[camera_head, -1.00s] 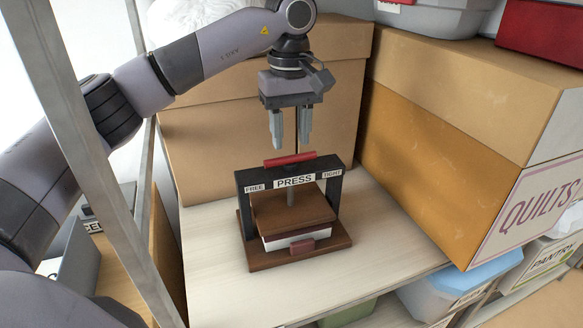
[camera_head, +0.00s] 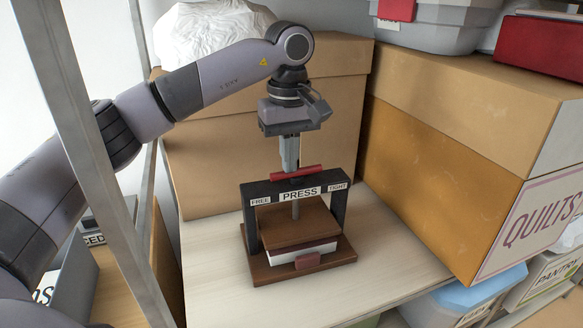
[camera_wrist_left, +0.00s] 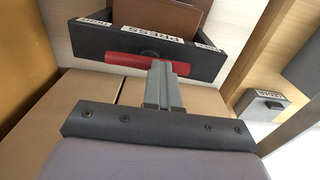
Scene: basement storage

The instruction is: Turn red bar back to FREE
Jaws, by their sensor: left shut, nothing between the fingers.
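The press (camera_head: 341,205) stands upright on the pale shelf board, its dark frame labelled FREE at left, PRESS in the middle and TIGHT at right. The red bar (camera_head: 308,171) lies along the top of the frame, nearly parallel to it; it also shows in the wrist view (camera_wrist_left: 130,61). My left gripper (camera_head: 290,167) points down, fingers shut together and empty. Its tips are right at the bar's rear side, a little to the FREE side of its middle. I cannot tell whether they touch it. My right gripper is not in view.
A cardboard box (camera_head: 220,160) stands close behind the press. A large QUILTS box (camera_head: 440,150) is on the right. A metal shelf post (camera_head: 95,165) rises at left beside my arm. The shelf board (camera_head: 210,270) is bare around the press.

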